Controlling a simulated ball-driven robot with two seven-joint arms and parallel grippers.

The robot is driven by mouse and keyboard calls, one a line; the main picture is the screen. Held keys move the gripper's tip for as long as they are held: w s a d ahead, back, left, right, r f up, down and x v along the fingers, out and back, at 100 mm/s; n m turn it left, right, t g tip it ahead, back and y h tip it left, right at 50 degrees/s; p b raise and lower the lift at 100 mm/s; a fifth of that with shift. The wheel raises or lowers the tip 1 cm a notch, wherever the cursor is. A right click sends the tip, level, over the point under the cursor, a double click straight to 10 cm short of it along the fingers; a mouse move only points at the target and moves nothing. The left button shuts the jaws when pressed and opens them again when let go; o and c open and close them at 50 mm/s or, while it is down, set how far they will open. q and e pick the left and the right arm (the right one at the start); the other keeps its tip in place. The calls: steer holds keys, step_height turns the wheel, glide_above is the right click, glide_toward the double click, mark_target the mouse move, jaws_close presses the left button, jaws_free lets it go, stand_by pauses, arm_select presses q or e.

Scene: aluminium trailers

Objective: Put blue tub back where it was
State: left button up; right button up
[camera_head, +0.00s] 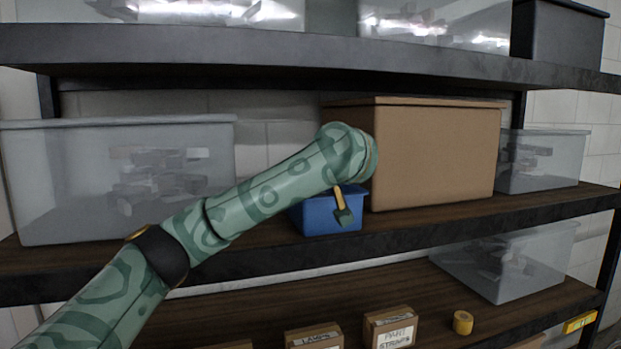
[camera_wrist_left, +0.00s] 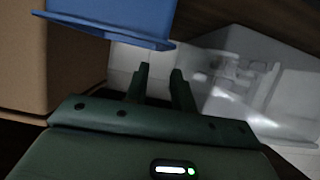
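The blue tub (camera_head: 322,213) stands upright on the middle shelf, just left of the large brown box, partly hidden by my left arm. My left gripper (camera_head: 343,214) hangs in front of the tub in the head view, mostly hidden behind my own wrist. In the left wrist view the picture is turned over, and the tub (camera_wrist_left: 115,18) shows at the top with its rim edge down. There the left gripper's (camera_wrist_left: 160,68) two fingers stand apart with a pale gap between them, near the rim; no tub wall shows between them. My right gripper is out of view.
The brown box (camera_head: 440,155) is close on the tub's right. A clear bin (camera_head: 60,190) stands to the left, another clear bin (camera_head: 545,160) far right. The upper shelf (camera_head: 300,48) overhangs. The lower shelf (camera_head: 250,310) holds small boxes (camera_head: 392,328) and a yellow roll (camera_head: 463,322).

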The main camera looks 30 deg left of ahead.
arm_select(q)
steer(key=v, duration=0.3)
steer(key=shift+s+d+r, duration=0.1)
steer(key=shift+s+d, duration=0.05)
steer(key=shift+d, duration=0.05)
